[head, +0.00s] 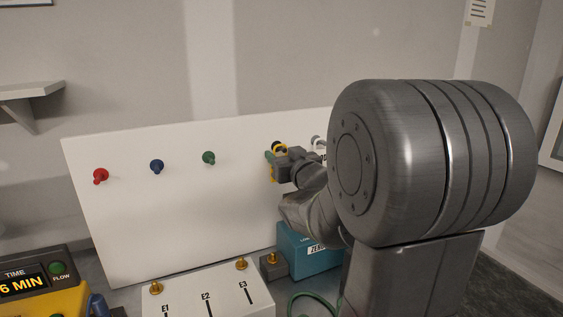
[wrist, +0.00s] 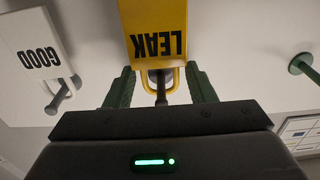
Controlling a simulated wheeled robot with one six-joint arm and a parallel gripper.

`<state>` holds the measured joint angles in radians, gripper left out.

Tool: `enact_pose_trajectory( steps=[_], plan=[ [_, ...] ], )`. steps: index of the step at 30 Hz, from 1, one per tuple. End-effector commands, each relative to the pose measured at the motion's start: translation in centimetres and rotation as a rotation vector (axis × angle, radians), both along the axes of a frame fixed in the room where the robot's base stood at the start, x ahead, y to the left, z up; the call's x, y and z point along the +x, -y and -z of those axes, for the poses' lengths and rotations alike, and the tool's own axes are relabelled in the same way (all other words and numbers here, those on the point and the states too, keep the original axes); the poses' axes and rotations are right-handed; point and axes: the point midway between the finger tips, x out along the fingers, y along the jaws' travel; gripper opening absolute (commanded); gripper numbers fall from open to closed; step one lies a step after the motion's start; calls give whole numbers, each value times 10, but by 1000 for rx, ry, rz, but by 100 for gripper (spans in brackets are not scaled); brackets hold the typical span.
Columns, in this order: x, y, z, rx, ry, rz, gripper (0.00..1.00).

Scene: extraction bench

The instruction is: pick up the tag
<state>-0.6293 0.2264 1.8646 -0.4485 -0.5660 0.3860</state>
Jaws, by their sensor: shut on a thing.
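The yellow tag (wrist: 157,38) reads LEAK, upside down in the wrist view. Its yellow loop is around a dark peg on the white board, and it shows small beside my gripper in the head view (head: 281,148). My gripper (wrist: 160,70) has its green fingers on either side of the tag's loop end and is shut on it. In the head view my gripper (head: 271,158) is at the board, partly hidden by my arm. A white tag (wrist: 38,54) reading GOOD hangs from a grey peg beside it.
The white board (head: 150,220) also bears a red peg (head: 100,175), a blue peg (head: 157,166) and a green peg (head: 208,158), all bare. Below stand a white box (head: 220,290) marked E1 to E3, a teal box (head: 300,252) and a yellow timer (head: 40,297).

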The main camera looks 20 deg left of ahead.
Motion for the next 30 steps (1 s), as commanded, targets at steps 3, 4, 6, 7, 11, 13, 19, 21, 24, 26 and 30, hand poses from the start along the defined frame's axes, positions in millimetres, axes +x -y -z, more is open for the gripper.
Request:
enact_pose_trajectory(
  steps=[3, 4, 6, 7, 11, 13, 19, 21, 24, 26, 30],
  plan=[
    [0, 0, -4, 0, 1, 0, 28],
    [0, 0, -6, 0, 1, 0, 28],
    [0, 0, -13, 1, 3, 0, 28],
    [0, 0, -17, 2, 4, 0, 28],
    [-11, 14, -15, 1, 2, 1, 28],
    [-19, 22, -14, 1, 2, 1, 28],
    [-45, 55, -16, 0, 3, 3, 28],
    [-57, 68, -16, 0, 3, 4, 28],
    [-74, 89, -17, 1, 3, 5, 28],
    [-84, 101, -16, 0, 3, 6, 28],
    [-101, 120, -16, -1, 2, 4, 28]
  ],
)
